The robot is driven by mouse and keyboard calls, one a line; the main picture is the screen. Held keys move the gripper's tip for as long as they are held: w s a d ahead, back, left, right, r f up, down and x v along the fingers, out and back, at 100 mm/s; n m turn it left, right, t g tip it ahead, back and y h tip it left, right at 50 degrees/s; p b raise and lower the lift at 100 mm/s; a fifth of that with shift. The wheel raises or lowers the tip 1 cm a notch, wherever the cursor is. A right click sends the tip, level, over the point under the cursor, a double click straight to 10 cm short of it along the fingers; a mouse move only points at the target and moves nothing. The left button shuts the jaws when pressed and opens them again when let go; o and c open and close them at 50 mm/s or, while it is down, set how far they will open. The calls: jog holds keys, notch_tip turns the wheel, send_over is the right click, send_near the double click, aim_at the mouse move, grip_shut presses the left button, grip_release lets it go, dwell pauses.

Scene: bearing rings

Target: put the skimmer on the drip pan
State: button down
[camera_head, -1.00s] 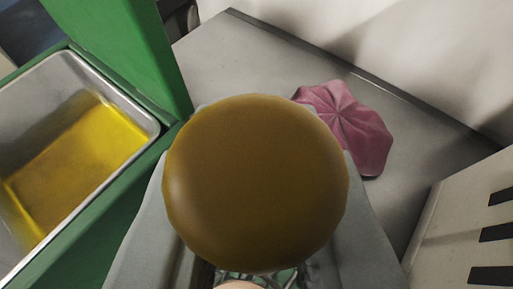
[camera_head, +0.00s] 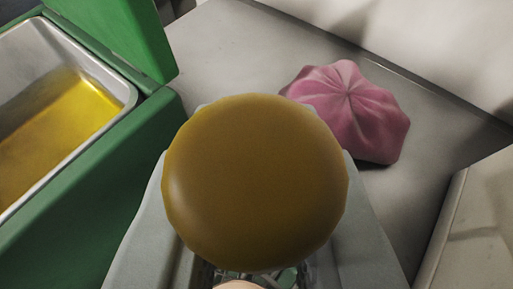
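A brown, rounded end, which I take to be the skimmer's handle (camera_head: 255,185), fills the middle of the view. It sits between the grey fingers of my gripper (camera_head: 254,108), which look shut on it. It hides most of the fingers and what lies beyond. A little wire-like metal shows below it, so the skimmer's head cannot be made out. At the left, a metal pan (camera_head: 122,88) with yellow liquid is set in a green housing. I cannot tell whether it is the drip pan. My gripper is to its right, apart from it.
A pink, ribbed, dome-like thing (camera_head: 350,110) lies on the grey surface (camera_head: 235,55) beyond my gripper to the right. A green upright panel (camera_head: 125,35) rises behind the pan. A pale box-like thing (camera_head: 480,230) stands at lower right. A white wall closes the back right.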

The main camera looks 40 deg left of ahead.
jog(key=shift+s+d+f, duration=0.1)
dwell(0.3)
jog(key=c, duration=1.3)
grip_release()
jog(key=shift+r, duration=5.5)
